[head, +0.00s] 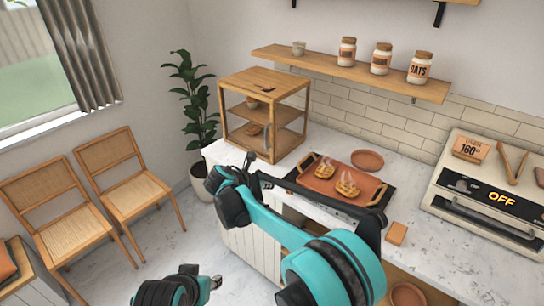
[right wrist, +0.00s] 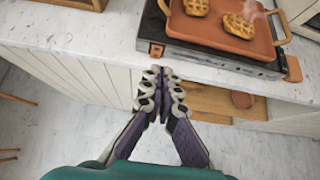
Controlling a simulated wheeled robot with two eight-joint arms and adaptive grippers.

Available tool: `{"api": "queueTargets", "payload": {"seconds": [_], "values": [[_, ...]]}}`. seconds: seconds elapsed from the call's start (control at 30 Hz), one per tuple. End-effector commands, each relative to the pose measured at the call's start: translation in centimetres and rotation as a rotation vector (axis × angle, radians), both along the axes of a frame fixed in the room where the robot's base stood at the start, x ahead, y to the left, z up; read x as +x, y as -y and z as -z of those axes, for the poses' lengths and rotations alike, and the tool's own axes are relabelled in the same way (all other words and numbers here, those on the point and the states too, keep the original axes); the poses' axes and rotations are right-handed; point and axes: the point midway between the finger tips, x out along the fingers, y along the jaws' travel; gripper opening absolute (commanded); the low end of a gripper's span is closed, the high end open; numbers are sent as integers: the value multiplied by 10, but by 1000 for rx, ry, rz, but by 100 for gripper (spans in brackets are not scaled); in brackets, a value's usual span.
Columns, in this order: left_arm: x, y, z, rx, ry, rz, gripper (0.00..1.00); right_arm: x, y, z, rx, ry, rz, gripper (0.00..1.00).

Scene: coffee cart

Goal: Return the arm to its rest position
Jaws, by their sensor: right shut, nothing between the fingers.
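My right arm (head: 262,222) reaches forward over the front of the counter. My right gripper (right wrist: 162,82) is shut and empty in the right wrist view. Its fingertips touch each other, just off the counter's front edge and to the left of the terracotta tray (right wrist: 212,30). In the head view the right gripper (head: 250,158) is small and dark, partly hidden by its wrist, near the wooden cabinet. Part of my left arm (head: 172,290) shows at the bottom edge. The state of its gripper cannot be made out.
The tray holds two waffles (head: 347,188) and sits on a black griddle (head: 295,177). A wooden cabinet (head: 264,82) stands behind. A terracotta plate (head: 367,160), a small wooden block (head: 397,234) and an oven (head: 480,192) are to the right. Chairs (head: 142,187) stand left; floor there is free.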

Motion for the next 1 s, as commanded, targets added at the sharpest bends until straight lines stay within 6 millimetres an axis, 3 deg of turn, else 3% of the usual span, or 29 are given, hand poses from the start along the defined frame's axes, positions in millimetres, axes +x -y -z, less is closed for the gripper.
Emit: {"api": "queueTargets", "payload": {"seconds": [0.17, 0.27, 0.37, 0.5, 0.7, 1.0], "values": [[0, 0, 0, 0, 0, 0, 40, -5, 11, -6, 44, 12, 33, 0], [0, 0, 0, 0, 0, 0, 40, -19, 38, -18, 160, 44, 125, 0], [0, 0, 0, 0, 0, 0, 40, -46, 76, -33, 345, 97, 278, 0], [0, 0, 1, 0, 0, 0, 40, -96, 127, -47, 634, 186, 535, 0], [0, 0, 1, 0, 0, 0, 40, -179, 180, -50, 1030, 317, 940, 0], [0, 0, 2, 0, 0, 0, 40, -295, 216, -19, 1567, 510, 1574, 0]]}}
